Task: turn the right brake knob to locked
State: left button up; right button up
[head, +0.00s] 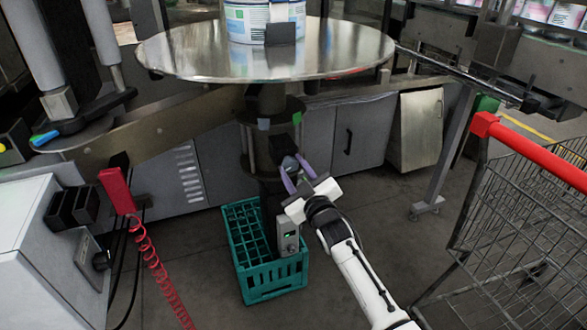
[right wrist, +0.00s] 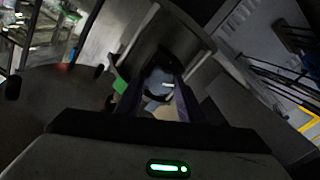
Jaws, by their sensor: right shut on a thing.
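The brake knob (head: 290,163) is a small dark grey knob low on the dark column under the round steel table. My right gripper (head: 296,178) reaches it from the lower right, and its purple fingers are shut on the knob, one on each side. In the right wrist view the grey-blue knob (right wrist: 158,82) with a short white mark sits between the fingertips (right wrist: 155,98). The fingers hide part of the knob, and I cannot tell its exact angle. My left gripper is not in view.
The round steel table (head: 180,62) overhangs the column and carries labelled reels or tubs (head: 250,20). A teal crate (head: 272,281) stands on the floor below my right gripper. A wire cart with a red handle (head: 535,150) stands at the right. A red coiled cable (head: 160,270) hangs at the left.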

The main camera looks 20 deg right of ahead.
jog(key=shift+f, duration=0.1)
jog(key=o, duration=1)
jog(key=shift+o, duration=0.3)
jog(key=shift+s, duration=0.1)
jog(key=shift+s, duration=0.3)
jog(key=s+p, duration=0.1)
jog(key=s, duration=0.8)
jog(key=shift+s+d, duration=0.2)
jog(key=shift+s, duration=0.1)
